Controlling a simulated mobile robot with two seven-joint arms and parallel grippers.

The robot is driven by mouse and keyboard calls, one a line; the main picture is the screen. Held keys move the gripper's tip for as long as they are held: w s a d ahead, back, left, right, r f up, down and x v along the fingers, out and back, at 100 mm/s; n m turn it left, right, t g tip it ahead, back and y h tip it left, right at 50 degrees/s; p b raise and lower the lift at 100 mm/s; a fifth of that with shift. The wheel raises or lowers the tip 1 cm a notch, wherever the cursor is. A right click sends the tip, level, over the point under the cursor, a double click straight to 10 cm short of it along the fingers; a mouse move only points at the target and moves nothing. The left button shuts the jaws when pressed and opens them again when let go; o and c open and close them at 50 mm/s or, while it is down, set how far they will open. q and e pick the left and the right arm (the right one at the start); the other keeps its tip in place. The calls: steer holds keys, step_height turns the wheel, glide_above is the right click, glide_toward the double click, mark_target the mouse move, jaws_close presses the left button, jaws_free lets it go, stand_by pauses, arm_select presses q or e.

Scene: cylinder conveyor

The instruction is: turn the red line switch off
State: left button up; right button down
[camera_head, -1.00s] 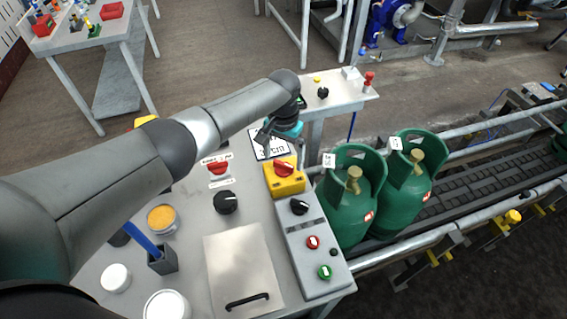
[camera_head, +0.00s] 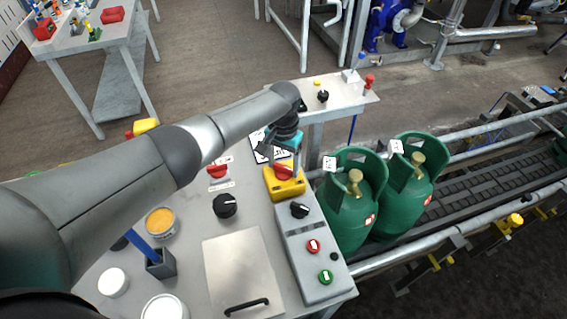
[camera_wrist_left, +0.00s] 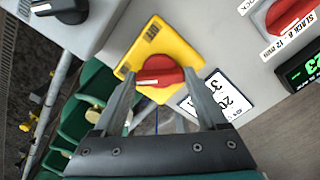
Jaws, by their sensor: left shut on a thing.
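The red line switch is a red rotary knob (camera_head: 284,173) on a yellow box (camera_head: 287,192) at the far right corner of the grey table. My left gripper (camera_head: 279,160) reaches down over it from behind and is shut on the knob. In the left wrist view the red knob (camera_wrist_left: 160,73) sits between the two fingertips (camera_wrist_left: 160,80), its handle lying roughly crosswise on the yellow plate (camera_wrist_left: 185,47). The finger contact is partly hidden in the head view. My right gripper is not in view.
A grey control box (camera_head: 316,250) with a black knob and red and green buttons stands nearer on the table. Another red knob (camera_head: 217,171) and a black knob (camera_head: 226,206) are left. Green gas cylinders (camera_head: 350,205) stand on the conveyor (camera_head: 455,180) at right.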

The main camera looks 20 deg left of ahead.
arm_select(q)
steer(key=c, duration=0.5)
steer(key=shift+o, duration=0.2)
steer(key=m, duration=0.7)
steer(key=shift+m+p, duration=0.3)
steer(key=shift+p, duration=0.05)
steer(key=m, duration=1)
steer(key=shift+m, duration=0.3)
steer(key=o, duration=1.3)
